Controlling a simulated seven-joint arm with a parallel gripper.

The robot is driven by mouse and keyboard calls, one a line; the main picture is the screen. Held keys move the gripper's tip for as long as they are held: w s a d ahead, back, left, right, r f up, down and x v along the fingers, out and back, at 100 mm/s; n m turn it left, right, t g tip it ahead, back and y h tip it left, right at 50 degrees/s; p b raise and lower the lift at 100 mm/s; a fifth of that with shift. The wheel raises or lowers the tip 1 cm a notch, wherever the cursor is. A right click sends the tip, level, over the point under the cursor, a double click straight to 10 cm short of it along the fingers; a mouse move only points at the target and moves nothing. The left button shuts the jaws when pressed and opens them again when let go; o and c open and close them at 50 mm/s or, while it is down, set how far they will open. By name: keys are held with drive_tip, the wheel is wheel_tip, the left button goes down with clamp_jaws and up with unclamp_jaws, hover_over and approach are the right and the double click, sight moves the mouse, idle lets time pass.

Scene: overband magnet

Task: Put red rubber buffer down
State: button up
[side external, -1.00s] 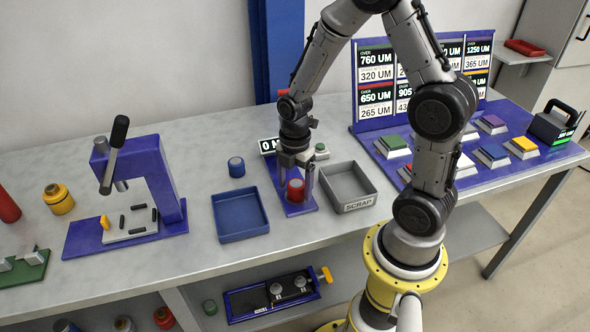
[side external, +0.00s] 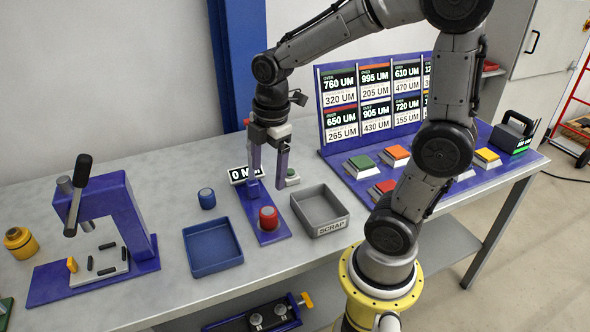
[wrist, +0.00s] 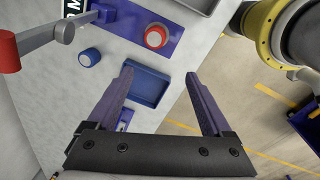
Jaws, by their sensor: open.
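The red rubber buffer (side external: 268,218), a short red cylinder with a pale band, stands upright on the purple base plate (side external: 272,237) of the gauge with the "0" display (side external: 240,175). It also shows on that plate in the wrist view (wrist: 155,37). My gripper (side external: 267,182) is open and empty, with its fingers pointing down above and slightly behind the buffer in the side view. In the wrist view my gripper's purple fingers (wrist: 159,73) are spread apart, and the buffer lies beyond their tips, not touching them.
An empty blue tray (side external: 213,248) is left of the plate and a grey SCRAP tray (side external: 320,211) right of it. A blue cylinder (side external: 207,199) stands behind the blue tray. A purple lever press (side external: 125,215) is further left; coloured blocks and a price board (side external: 370,100) are right.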

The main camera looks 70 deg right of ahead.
drive_tip(key=s+a+r+m+t, duration=0.2)
drive_tip(key=s+r+m, duration=0.1)
drive_tip(key=s+m, duration=0.2)
drive_tip(key=s+a+r+m+t, duration=0.2)
drive_tip(key=s+a+m, duration=0.1)
drive_tip(key=s+m, duration=0.2)
drive_tip(key=m, duration=0.2)
drive_tip(key=shift+s+a+r+m, duration=0.15)
drive_tip(key=shift+s+r+m, duration=0.15)
drive_tip(key=shift+r, duration=0.1)
